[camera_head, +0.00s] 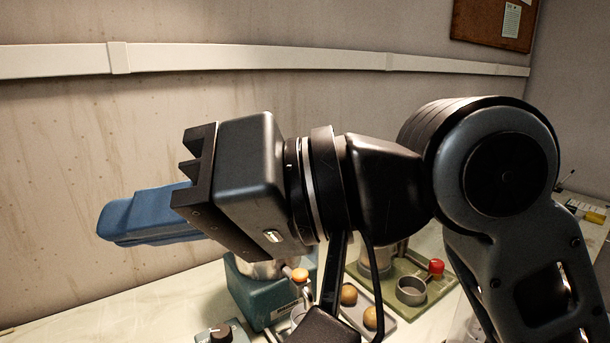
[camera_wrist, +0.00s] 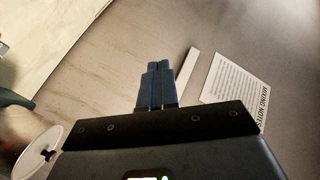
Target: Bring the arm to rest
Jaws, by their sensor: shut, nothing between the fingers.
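My gripper (camera_head: 117,219) is raised above the table in the head view and points left toward the wall. Its blue fingers are together with nothing between them. In the wrist view the gripper (camera_wrist: 158,66) shows its two blue fingers side by side, closed, against the wall. My arm reaches in from the right of the head view and bends at a large rounded joint. The arm hides part of the table behind it.
Below the arm stand a teal machine (camera_head: 249,292), a green tray (camera_head: 411,312) with a metal cup (camera_head: 411,291) and red knob (camera_head: 436,267), and round brown items (camera_head: 349,294). A printed sheet (camera_wrist: 236,82) is on the wall. The table's left side (camera_head: 100,318) looks clear.

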